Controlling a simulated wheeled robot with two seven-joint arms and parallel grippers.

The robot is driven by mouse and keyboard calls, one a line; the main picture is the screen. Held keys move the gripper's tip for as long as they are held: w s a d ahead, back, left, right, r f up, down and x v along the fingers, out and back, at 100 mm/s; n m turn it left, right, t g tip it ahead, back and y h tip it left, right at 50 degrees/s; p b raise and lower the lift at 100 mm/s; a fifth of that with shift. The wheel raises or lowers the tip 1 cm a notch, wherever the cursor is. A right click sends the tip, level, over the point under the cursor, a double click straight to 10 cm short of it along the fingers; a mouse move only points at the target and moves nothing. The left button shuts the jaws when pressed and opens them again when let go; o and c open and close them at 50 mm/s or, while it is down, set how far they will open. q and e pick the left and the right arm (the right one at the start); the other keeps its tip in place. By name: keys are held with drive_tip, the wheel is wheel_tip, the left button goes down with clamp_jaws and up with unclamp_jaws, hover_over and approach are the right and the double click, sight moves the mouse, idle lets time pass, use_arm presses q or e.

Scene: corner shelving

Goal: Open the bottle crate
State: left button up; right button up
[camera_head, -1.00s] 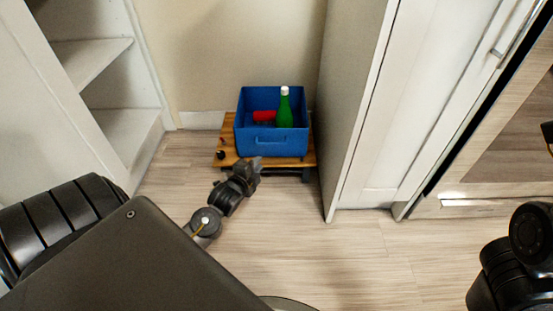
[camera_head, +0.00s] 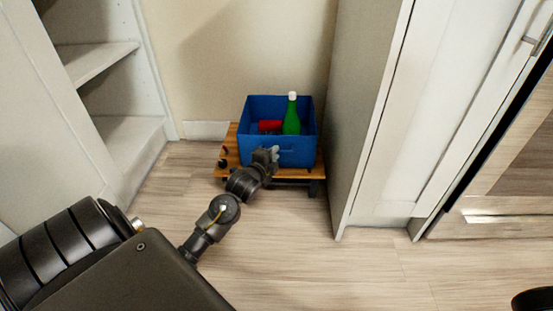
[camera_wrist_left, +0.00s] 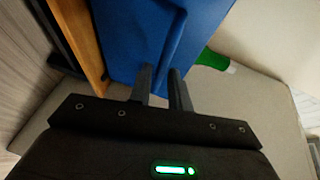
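The blue bottle crate (camera_head: 297,151) has an open top and stands on a low wooden stand (camera_head: 231,150) against the wall. A green bottle (camera_head: 291,120) with a white cap stands upright in it beside a red item (camera_head: 270,126). My left gripper (camera_head: 272,154) is at the crate's front wall, covering part of its handle area. In the left wrist view, my left gripper's two fingers (camera_wrist_left: 163,83) are apart, with the blue wall (camera_wrist_left: 160,40) showing between and beyond them. I cannot tell whether they touch the crate. My right gripper is out of view.
A tall white cabinet (camera_head: 375,130) stands close on the crate's right. An open white shelf unit (camera_head: 130,140) is on the left. Small dark and red items (camera_head: 223,158) are on the stand's left edge. The wooden floor (camera_head: 310,255) in front is clear.

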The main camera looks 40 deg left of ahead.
use_arm(q)
drive_tip(key=shift+b+x, duration=0.4)
drive_tip(key=shift+x, duration=0.75)
clamp_jaws()
